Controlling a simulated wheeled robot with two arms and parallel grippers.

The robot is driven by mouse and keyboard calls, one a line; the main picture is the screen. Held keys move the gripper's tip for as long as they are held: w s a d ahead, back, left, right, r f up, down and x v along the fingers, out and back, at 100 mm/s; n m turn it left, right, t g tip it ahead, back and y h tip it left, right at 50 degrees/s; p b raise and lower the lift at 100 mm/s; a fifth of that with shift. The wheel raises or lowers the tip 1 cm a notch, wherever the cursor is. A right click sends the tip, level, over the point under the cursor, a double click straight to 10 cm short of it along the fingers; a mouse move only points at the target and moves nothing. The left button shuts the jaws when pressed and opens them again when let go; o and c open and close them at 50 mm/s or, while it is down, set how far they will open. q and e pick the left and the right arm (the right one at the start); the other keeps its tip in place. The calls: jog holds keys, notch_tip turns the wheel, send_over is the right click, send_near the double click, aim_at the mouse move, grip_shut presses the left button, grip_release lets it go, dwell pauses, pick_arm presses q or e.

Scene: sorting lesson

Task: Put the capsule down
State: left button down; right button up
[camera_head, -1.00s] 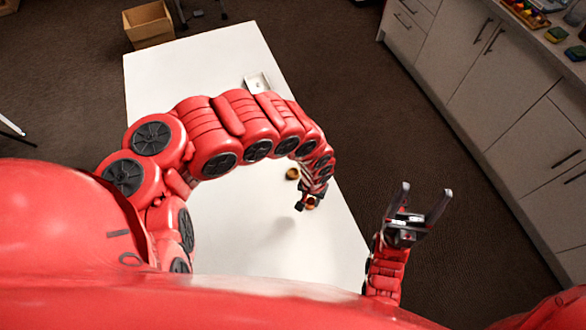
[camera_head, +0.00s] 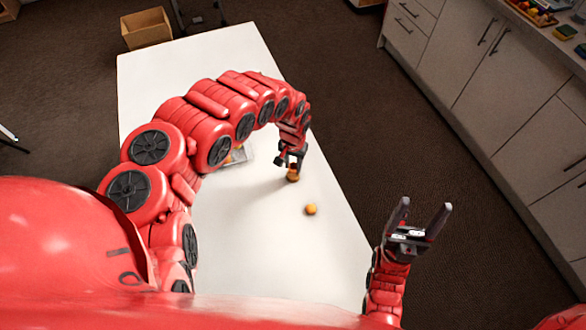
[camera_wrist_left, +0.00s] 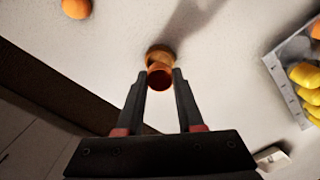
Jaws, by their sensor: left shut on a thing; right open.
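My left gripper (camera_head: 291,164) is shut on an orange-brown capsule (camera_wrist_left: 160,77), low over the white table. In the left wrist view the capsule's round end shows between the fingertips. A brown round piece (camera_wrist_left: 160,53) is right behind or below the capsule; I cannot tell whether they touch. An orange ball-like piece (camera_head: 310,209) lies on the table nearer to me, apart from the gripper; it also shows at the top of the left wrist view (camera_wrist_left: 76,7). My right gripper (camera_head: 424,222) is open and empty, to the right of the table.
A tray (camera_wrist_left: 284,88) with several yellow pieces is on the white table (camera_head: 200,65), partly hidden by my left arm in the head view. A cardboard box (camera_head: 146,28) stands on the floor behind. Cabinets (camera_head: 490,90) line the right. The table's near right part is clear.

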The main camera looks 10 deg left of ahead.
pick_arm(q)
notch_tip(320, 180, down, 2)
jog(key=shift+s+d, duration=0.1)
jog(key=shift+s, duration=0.05)
jog(key=shift+f, duration=0.3)
jog(key=shift+f, duration=0.1)
jog(key=c, duration=0.5)
grip_release()
